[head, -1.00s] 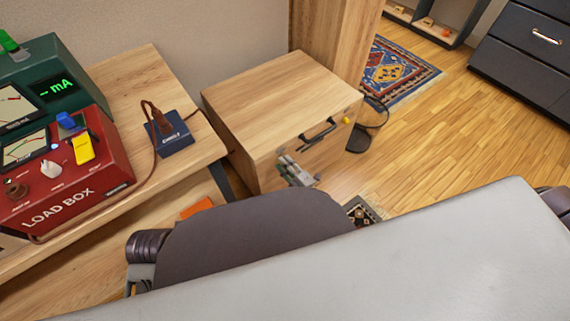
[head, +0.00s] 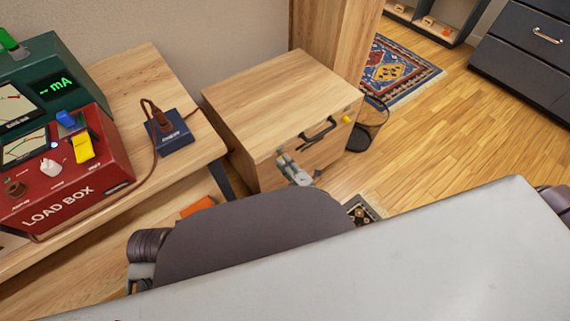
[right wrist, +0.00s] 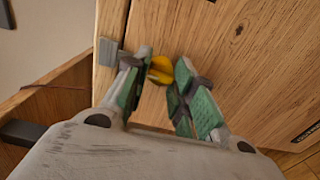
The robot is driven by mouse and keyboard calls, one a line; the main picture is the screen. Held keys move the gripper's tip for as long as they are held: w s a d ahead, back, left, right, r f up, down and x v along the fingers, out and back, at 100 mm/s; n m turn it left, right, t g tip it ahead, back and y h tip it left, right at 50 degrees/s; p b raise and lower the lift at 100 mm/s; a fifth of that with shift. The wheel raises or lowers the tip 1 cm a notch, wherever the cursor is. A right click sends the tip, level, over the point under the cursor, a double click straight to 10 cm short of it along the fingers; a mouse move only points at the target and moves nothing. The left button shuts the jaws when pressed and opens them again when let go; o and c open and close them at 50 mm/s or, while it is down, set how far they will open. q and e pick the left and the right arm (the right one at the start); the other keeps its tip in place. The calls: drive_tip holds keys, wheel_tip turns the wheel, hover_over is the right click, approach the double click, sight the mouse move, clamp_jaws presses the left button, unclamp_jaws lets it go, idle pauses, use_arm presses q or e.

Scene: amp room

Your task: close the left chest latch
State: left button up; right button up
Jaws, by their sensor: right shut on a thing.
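The wooden chest (head: 270,85) stands on the floor, with its lid down and a black handle (head: 318,132) on its front. A yellow latch (head: 347,119) sits at the front's right end. My right gripper (head: 284,160) is at the front's left end and hides the left latch in the head view. In the right wrist view, the yellow left latch (right wrist: 160,70) shows between the green-padded fingers of my gripper (right wrist: 158,82), which is shut on it. The latch's exact angle is hard to tell. My left gripper is out of view.
A wooden bench (head: 140,75) on the left holds a red load box (head: 75,185), a green meter (head: 45,75) and a small blue box (head: 170,138).

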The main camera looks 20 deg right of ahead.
drive_tip(key=o, duration=1)
drive_tip(key=shift+o, duration=0.2)
drive_tip(key=shift+s, duration=0.1)
drive_tip(key=v, duration=1.2)
idle(0.3)
